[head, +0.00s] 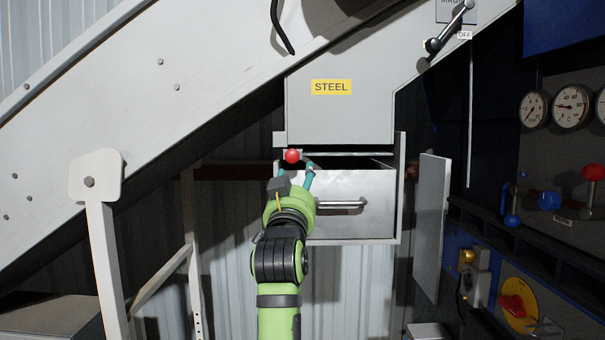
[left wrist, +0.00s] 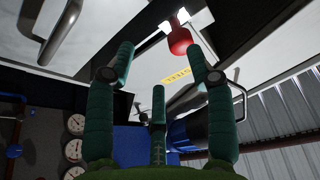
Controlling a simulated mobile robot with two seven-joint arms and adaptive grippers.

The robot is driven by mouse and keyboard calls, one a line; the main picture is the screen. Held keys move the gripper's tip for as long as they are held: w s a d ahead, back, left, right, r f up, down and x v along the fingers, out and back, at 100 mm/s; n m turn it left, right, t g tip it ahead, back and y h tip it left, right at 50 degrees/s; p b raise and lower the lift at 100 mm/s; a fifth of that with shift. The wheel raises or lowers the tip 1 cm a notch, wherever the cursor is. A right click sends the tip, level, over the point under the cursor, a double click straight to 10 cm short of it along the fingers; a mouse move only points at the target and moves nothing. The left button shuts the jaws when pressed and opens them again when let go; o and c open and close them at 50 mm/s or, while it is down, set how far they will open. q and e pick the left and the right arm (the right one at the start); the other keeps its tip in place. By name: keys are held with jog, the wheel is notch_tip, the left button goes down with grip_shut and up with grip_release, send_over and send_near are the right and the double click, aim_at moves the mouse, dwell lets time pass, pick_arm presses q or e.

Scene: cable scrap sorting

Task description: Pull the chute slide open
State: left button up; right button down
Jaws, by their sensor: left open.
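The chute slide shows as a thin edge (head: 345,154) under the grey chute with the yellow STEEL label (head: 331,87). A red ball knob (head: 292,156) sits at its left front. My left gripper (head: 298,173) is open just below the knob, with its teal fingers pointing up toward it. In the left wrist view the knob (left wrist: 180,40) shows near the fingertips (left wrist: 160,48), nearer the right-hand finger. The fingers are not closed around it; whether one touches it is unclear. My right gripper is not in view.
A metal drawer (head: 352,188) with a bar handle (head: 341,205) is below the slide, close to my gripper. An open grey panel (head: 431,228) stands to its right. A control panel with gauges (head: 571,107) is at far right; a sloping conveyor side (head: 130,100) fills the left.

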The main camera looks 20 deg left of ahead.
aim_at(292, 158)
pick_arm(q)
jog(key=shift+w+a+r+n+y+p, duration=0.2)
jog(key=shift+w+a+r+p, duration=0.1)
jog(key=shift+a+r, duration=0.35)
jog(key=shift+w+a+r+n+y+p, duration=0.1)
jog(key=shift+w+a+r+y+p, duration=0.15)
jog(key=shift+a+r, duration=0.35)
jog(key=shift+h, duration=0.25)
jog(key=x, duration=0.1)
jog(key=p+x, duration=0.2)
jog(key=x, duration=0.1)
jog(key=shift+d+r, duration=0.15)
jog(key=shift+d, duration=0.15)
jog(key=shift+w+a+p, duration=0.2)
jog(key=shift+w+p, duration=0.1)
jog(key=shift+w, duration=0.3)
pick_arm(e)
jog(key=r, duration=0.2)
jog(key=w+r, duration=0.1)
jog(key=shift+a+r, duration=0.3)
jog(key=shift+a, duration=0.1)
pick_arm(q)
grip_shut()
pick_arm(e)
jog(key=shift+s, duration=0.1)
